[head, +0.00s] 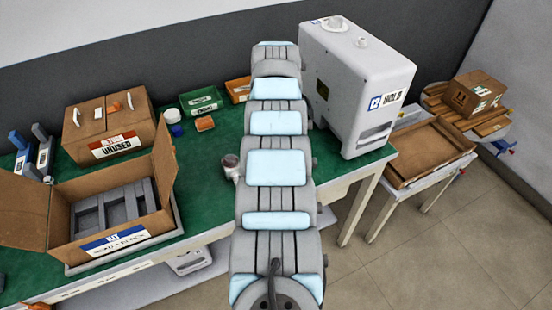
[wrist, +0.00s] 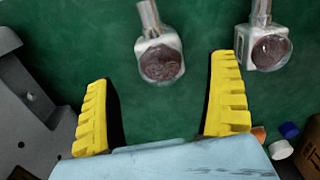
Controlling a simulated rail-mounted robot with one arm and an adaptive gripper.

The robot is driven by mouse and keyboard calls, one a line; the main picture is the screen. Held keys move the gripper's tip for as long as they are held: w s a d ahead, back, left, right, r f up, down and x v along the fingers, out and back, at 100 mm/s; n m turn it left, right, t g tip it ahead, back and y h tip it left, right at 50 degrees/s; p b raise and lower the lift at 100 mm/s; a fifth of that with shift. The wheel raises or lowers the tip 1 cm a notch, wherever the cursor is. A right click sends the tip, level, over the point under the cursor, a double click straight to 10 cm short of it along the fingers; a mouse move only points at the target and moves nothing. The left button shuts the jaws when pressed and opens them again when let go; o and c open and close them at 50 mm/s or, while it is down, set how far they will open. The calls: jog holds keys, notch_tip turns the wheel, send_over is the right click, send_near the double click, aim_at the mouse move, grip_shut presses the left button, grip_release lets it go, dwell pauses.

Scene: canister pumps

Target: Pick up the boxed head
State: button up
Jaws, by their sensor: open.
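Two pump heads lie on the green table in the wrist view, each with a metal stem and a dark reddish round face in a pale, clear casing. The left head (wrist: 161,62) is just beyond my fingertips, roughly between them. The right head (wrist: 268,50) looks boxier and lies beyond and to the right of my right finger. I cannot tell for certain which is the boxed head. My gripper (wrist: 160,72) is open and empty, with yellow ribbed fingers. In the head view my arm hides the gripper; one small head (head: 230,165) shows beside the arm.
An open kit box (head: 100,240) with a grey insert stands at left. Behind it is a closed box marked unused (head: 108,128). Green (head: 198,101) and orange bins stand at the back. A white machine (head: 355,85) stands right of my arm. A wooden tray (head: 428,150) is farther right.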

notch_tip(320, 180, down, 5)
jog(key=shift+s+f+b, duration=0.1)
jog(key=shift+b, duration=0.9)
jog(key=c, duration=1.3)
jog(key=shift+c, duration=0.2)
jog(key=shift+r, duration=0.2)
